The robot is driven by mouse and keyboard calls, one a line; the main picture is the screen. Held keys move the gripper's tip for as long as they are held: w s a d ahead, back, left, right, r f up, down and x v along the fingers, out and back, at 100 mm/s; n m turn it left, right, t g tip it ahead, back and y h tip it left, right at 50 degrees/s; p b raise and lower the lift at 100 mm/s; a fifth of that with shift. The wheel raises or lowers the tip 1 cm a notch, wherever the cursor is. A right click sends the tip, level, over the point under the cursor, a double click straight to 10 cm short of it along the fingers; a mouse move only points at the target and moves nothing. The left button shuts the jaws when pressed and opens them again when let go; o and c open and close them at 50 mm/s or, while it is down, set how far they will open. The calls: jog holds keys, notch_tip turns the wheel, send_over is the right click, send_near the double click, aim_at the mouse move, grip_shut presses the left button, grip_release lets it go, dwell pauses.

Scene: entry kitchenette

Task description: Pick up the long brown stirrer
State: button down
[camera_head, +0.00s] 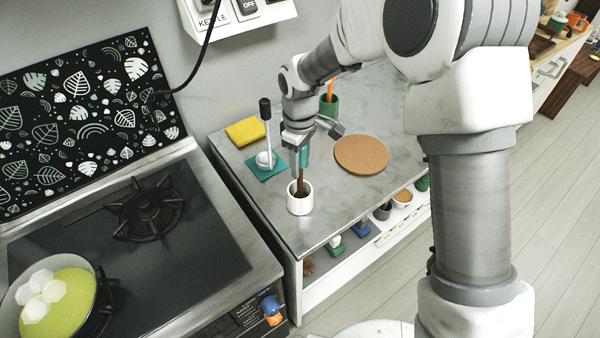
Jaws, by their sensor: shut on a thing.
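The long brown stirrer (301,183) stands nearly upright, its lower part inside a small white cup (300,203) near the left front of the grey counter. My gripper (299,165) points down over the cup and is shut on the upper part of the stirrer. The fingers hide the stirrer's top end. Its lower end is hidden inside the cup.
A black-handled tool (266,125) stands on a teal mat (257,171) behind the cup. A yellow sponge (245,131), a green cup (329,104) and a round cork mat (361,155) are also on the counter (345,200). The stove (190,255) is at left.

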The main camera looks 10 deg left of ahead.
dwell(0.4)
notch_tip(320, 180, up, 10)
jog(key=shift+r, duration=0.1)
jog(key=c, duration=1)
grip_release()
grip_shut()
jog(key=shift+d, duration=0.1)
